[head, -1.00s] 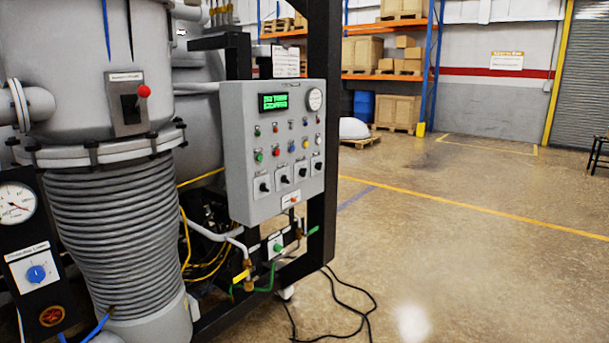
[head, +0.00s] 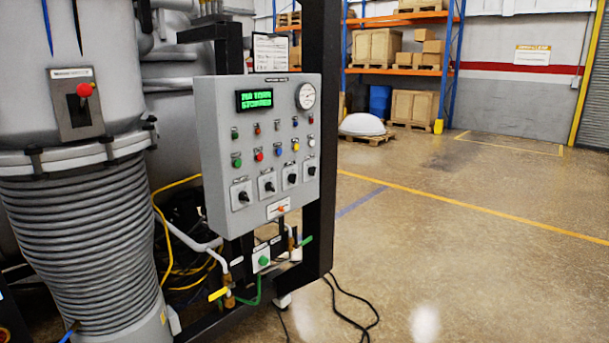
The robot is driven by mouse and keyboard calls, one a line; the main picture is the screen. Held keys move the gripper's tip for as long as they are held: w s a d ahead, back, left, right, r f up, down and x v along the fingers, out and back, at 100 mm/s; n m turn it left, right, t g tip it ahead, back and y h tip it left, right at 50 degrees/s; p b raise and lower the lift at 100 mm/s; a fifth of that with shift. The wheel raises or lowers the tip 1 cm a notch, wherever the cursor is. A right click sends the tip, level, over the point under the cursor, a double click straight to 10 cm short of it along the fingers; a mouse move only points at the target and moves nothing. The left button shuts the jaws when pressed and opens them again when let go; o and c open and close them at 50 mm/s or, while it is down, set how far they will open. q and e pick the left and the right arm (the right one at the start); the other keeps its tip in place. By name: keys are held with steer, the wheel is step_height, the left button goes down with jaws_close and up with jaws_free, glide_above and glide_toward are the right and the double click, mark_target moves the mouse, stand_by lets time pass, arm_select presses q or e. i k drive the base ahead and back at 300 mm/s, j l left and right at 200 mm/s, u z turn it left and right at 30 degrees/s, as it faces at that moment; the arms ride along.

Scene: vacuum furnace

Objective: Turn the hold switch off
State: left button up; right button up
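A grey control panel (head: 218,130) stands upright on a black frame in the middle of the head view. A row of several black rotary switches on white plates runs along its lower part, from the leftmost switch (head: 243,197) to the rightmost switch (head: 312,170). A small orange-red control (head: 281,209) sits on a white plate at the panel's bottom edge. The labels are too small to read, so I cannot tell which one is the hold switch. Neither of my grippers is in view.
The panel also has a green-lit display (head: 254,99), a round gauge (head: 306,96) and coloured buttons. A ribbed grey vessel (head: 80,235) with a red-knobbed lever (head: 84,90) stands left. Black cables (head: 350,318) lie on the floor. The floor right is open.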

mark_target(292, 178)
steer(key=i+l, duration=0.25)
steer(key=i+l+u, duration=0.1)
steer(key=l, duration=0.3)
steer(key=i+l+u, duration=0.1)
steer(key=i+l, duration=0.45)
steer(key=l, duration=0.15)
steer(key=i+l+u, duration=0.1)
steer(key=l, duration=0.25)
steer(key=i+l, duration=0.3)
steer(key=i+l+u, duration=0.05)
